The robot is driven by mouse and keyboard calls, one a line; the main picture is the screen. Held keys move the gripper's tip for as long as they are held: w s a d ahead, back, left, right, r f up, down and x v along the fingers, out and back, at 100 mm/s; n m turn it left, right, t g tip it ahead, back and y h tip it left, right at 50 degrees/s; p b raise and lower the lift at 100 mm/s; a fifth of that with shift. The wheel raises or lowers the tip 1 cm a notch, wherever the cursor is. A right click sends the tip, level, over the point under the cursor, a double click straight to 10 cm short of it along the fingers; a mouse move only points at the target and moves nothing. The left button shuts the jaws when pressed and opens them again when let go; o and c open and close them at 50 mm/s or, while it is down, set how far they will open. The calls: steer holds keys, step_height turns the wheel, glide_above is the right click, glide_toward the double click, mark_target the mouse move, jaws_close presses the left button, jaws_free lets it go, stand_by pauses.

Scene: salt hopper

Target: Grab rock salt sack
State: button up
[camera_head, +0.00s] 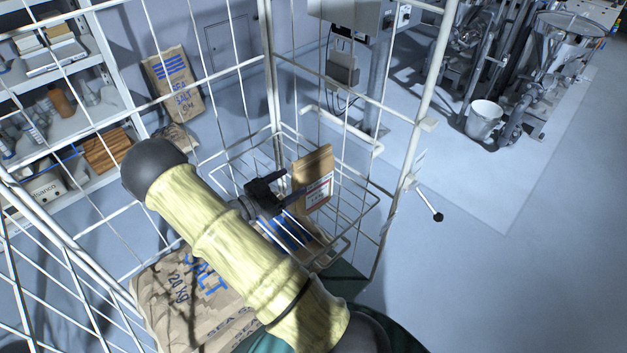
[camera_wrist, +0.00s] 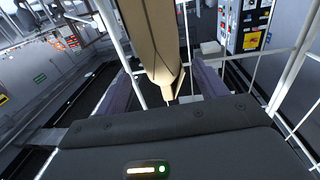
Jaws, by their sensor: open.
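A small brown paper sack with a white and red label (camera_head: 313,178) stands upright in the wire basket (camera_head: 362,214) in the head view; its label is too small to read, but it looks like the rock salt sack. My gripper (camera_head: 288,187) is open just left of this sack, its fingers pointing toward it. In the wrist view the brown sack (camera_wrist: 152,40) lies between and beyond the two spread fingers of my gripper (camera_wrist: 161,68). I cannot tell whether either finger touches it. My arm hides part of the basket.
White wire cage bars (camera_head: 268,75) surround the basket. Large salt sacks (camera_head: 165,290) lie low at the left, and a sea salt sack (camera_head: 173,85) leans on the back wall. Shelves (camera_head: 75,125) stand at left. A white bucket (camera_head: 484,119) stands by machinery; the right floor is clear.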

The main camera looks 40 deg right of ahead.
mark_target(295, 179)
steer(key=shift+w+d, duration=0.1)
steer(key=shift+d, duration=1.15)
steer(key=shift+d+r+p, duration=0.15)
steer(key=shift+d+p, duration=0.4)
steer(key=shift+p, duration=0.05)
steer(key=d, duration=0.1)
steer(key=d+p, duration=0.1)
steer(key=d, duration=0.1)
steer(key=shift+w+d, duration=0.3)
steer(key=shift+d, duration=0.3)
